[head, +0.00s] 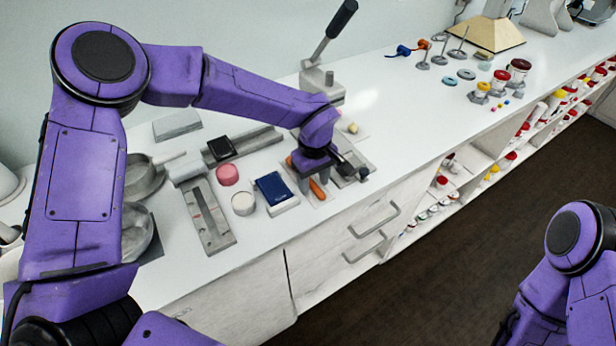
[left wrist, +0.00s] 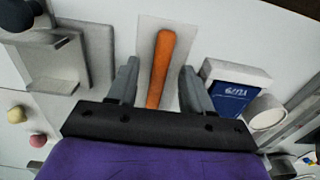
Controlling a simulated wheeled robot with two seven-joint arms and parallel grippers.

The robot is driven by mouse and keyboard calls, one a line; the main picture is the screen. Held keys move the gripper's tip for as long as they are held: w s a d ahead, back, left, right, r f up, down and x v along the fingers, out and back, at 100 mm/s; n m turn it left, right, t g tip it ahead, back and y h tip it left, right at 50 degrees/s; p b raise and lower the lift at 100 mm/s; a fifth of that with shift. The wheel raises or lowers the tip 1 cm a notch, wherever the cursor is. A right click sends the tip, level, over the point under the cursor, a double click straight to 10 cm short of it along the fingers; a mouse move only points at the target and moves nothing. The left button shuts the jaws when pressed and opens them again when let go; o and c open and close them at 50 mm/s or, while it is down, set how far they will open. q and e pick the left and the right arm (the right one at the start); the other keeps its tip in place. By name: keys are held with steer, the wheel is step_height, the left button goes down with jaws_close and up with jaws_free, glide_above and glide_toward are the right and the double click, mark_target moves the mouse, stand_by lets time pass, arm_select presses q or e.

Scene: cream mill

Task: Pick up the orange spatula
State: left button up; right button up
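The orange spatula (left wrist: 161,68) shows in the left wrist view as an orange handle lying on a pale flat plate (left wrist: 145,58). In the head view its orange handle (head: 317,189) shows beside my left gripper (head: 316,183), partly hidden by it. In the left wrist view my left gripper (left wrist: 158,85) is open, with one grey finger on each side of the handle and a gap on both sides. The near end of the handle is hidden by the gripper body. My right gripper is out of view; only part of my right arm shows at the lower right.
A blue box (head: 272,189) stands left of the gripper, with a white round container (head: 243,203) and a pink one (head: 228,174). A grey metal block (left wrist: 58,68) is on the spatula's other side. A lever press (head: 317,78) stands behind.

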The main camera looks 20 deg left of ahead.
arm_select(q)
steer(key=shift+s, duration=0.1)
steer(key=c, duration=0.5)
jaws_close()
steer(key=shift+w+r, duration=0.2)
steer(key=shift+r, duration=0.15)
steer(key=r, duration=0.2)
steer(key=shift+s+d+r+b, duration=0.2)
steer(key=shift+r+b, duration=0.2)
steer(key=s+r, duration=0.1)
steer(key=s+d+r, duration=0.1)
steer(key=s+d+r+b, duration=0.1)
steer(key=r, duration=0.1)
steer(key=shift+d+r, duration=0.1)
steer(key=s+d+r+b, duration=0.2)
steer(key=s+d+r, duration=0.3)
steer(key=s+d, duration=0.1)
steer(key=shift+s+d+r, duration=0.15)
steer(key=shift+s, duration=0.7)
